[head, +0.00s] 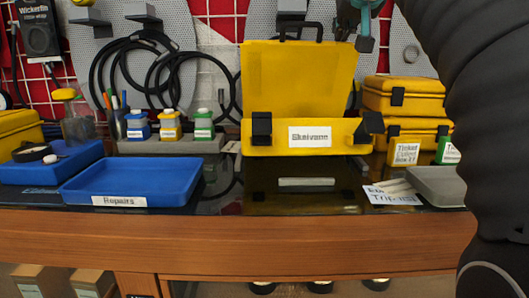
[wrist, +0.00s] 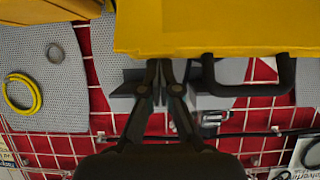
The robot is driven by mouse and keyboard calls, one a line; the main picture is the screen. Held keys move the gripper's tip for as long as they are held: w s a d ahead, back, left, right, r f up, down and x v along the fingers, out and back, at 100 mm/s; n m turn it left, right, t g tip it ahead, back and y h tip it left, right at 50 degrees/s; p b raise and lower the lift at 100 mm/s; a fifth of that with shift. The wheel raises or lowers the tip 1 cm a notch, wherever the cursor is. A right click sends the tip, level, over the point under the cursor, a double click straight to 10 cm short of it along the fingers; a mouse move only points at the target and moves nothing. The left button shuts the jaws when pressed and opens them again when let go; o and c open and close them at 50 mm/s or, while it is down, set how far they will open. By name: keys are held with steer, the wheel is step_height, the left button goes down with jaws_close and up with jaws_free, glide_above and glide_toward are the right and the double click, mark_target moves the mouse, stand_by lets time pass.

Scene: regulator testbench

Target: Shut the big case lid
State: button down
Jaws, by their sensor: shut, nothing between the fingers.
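The big yellow case (head: 305,138) stands open on the bench, with a white label on its front and dark latches at both sides. Its lid (head: 290,80) is raised upright behind the base, with a black handle (head: 284,28) on the top edge. In the wrist view, which is upside down, the lid (wrist: 205,28) fills the top and the handle (wrist: 250,85) is to the right. My gripper (wrist: 160,64) is shut and empty beside the lid's edge; contact is unclear. In the head view its tip (head: 365,44) shows right of the lid's top.
Smaller yellow cases (head: 403,98) are stacked to the right. A blue tray (head: 133,181) and small bottles (head: 170,125) are to the left. A paper note (head: 390,193) and grey tray (head: 438,185) lie front right. Pegboard panels and a red wall are behind.

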steer(key=shift+s+a+f+b, duration=0.1)
steer(key=shift+s+b, duration=0.3)
steer(key=shift+s, duration=1.15)
steer(key=shift+s+f+b, duration=0.1)
steer(key=shift+s+b, duration=0.25)
steer(key=shift+s, duration=1.15)
step_height(320, 180, up, 6)
steer(key=p, duration=0.6)
steer(key=shift+r, duration=0.15)
